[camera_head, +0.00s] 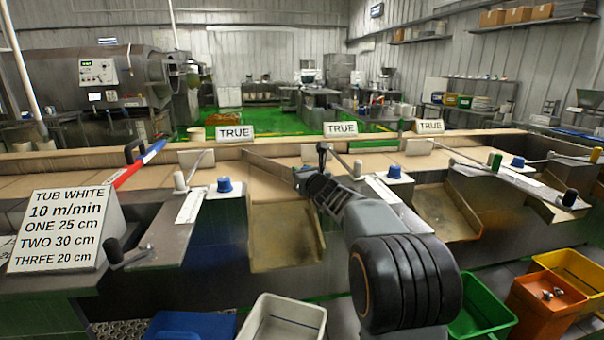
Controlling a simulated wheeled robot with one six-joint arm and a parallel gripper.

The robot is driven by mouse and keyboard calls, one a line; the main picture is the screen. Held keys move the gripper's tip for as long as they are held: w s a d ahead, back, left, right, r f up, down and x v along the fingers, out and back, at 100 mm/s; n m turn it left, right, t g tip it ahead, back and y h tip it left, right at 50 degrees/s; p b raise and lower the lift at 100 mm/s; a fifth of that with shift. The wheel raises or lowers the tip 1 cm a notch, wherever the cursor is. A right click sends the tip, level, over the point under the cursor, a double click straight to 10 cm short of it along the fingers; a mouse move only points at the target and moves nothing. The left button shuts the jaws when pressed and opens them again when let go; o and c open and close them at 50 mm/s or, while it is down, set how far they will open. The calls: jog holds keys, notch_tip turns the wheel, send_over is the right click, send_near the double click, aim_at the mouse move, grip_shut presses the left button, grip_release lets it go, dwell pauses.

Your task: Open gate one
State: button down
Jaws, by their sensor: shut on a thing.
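My gripper (318,178) is at the middle of the counter, at the near edge of the belt. It is shut on what looks like a dark upright handle (322,151); the fingers and arm hide much of the contact. A flat gate board (268,169) lies slanted across the belt, just left of my gripper, above a worn tan chute (285,236). I cannot tell from its markings whether this is gate one. The sign (66,230) reads TUB WHITE, 10 m/min, ONE 25 cm, TWO 30 cm, THREE 20 cm.
A white-knobbed lever (180,181) and blue knob (224,185) stand left; another lever (357,169) and blue knob (394,172) stand right of my gripper. White (283,318), green (484,309) and orange (545,302) tubs stand below. TRUE signs (235,133) line the back.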

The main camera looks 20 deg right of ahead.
jog(key=shift+r, duration=0.25)
dwell(0.4)
jog(key=c, duration=1.1)
grip_release()
jog(key=shift+w+d+f, duration=0.1)
jog(key=shift+d, duration=0.1)
jog(key=shift+o, duration=1.2)
jog(key=shift+a+f, duration=0.1)
jog(key=shift+a, duration=0.05)
jog(key=s+d+b, duration=0.1)
jog(key=s, duration=1.2)
jog(key=shift+s+d, duration=0.2)
jog(key=shift+s, duration=0.2)
